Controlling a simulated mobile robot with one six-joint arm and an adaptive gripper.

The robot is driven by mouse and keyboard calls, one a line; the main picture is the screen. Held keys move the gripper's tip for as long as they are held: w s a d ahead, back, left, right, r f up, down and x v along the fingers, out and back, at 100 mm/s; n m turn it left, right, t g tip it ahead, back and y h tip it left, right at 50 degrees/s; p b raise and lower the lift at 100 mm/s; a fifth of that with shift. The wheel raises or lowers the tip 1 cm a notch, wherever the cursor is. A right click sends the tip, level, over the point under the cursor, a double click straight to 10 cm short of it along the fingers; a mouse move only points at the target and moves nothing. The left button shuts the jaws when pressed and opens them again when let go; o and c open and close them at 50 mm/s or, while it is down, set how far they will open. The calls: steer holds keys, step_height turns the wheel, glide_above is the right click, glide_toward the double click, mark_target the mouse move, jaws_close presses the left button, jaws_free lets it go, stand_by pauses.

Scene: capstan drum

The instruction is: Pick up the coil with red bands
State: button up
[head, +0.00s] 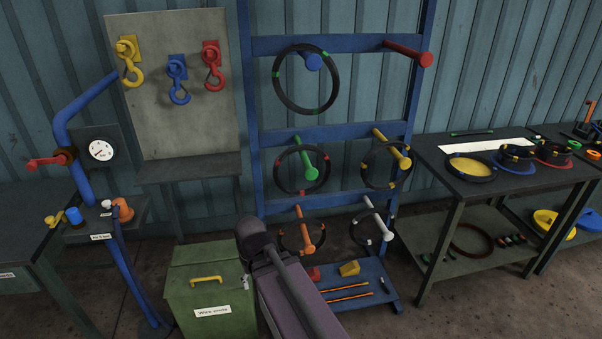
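The coil with red bands (278,182) is a black ring hanging on the green peg (306,168) of the blue rack, in the middle row at the left. Its red bands are small, and the peg crosses in front of part of it. No gripper fingers show in the head view. A dark and purple part of my arm rises from the bottom centre, below this coil and apart from it in the picture.
The blue rack (345,139) also holds a green-banded coil (276,88) above, a yellow-banded coil (364,175) to the right, and two coils below. A green box (208,278) stands at lower left. A dark table (437,166) stands right. The red upper peg (408,54) is bare.

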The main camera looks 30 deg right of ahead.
steer(key=w+d+r+m+t+y+b, duration=0.1)
steer(key=w+r+m+t+y+b, duration=0.15)
steer(key=w+t, duration=0.65)
steer(key=w+d+r+m+t+y+b, duration=0.1)
steer(key=w+d+r+m+t+b, duration=0.2)
steer(key=w, duration=1.1)
steer(key=m+t+h+b, duration=0.2)
steer(key=m+t+h, duration=0.2)
steer(key=m+h, duration=1.05)
glide_toward(290, 152)
steer(key=s+m+y, duration=0.1)
steer(key=s+y, duration=0.1)
steer(key=s, duration=0.1)
steer(key=shift+w+a+r, duration=0.2)
steer(key=shift+a+r, duration=0.1)
steer(key=shift+r, duration=0.05)
steer(key=x, duration=0.7)
steer(key=shift+w+d, duration=0.2)
steer(key=shift+w, duration=0.15)
steer(key=shift+w+d, duration=0.2)
steer(key=shift+w, duration=0.1)
steer(key=shift+w, duration=0.1)
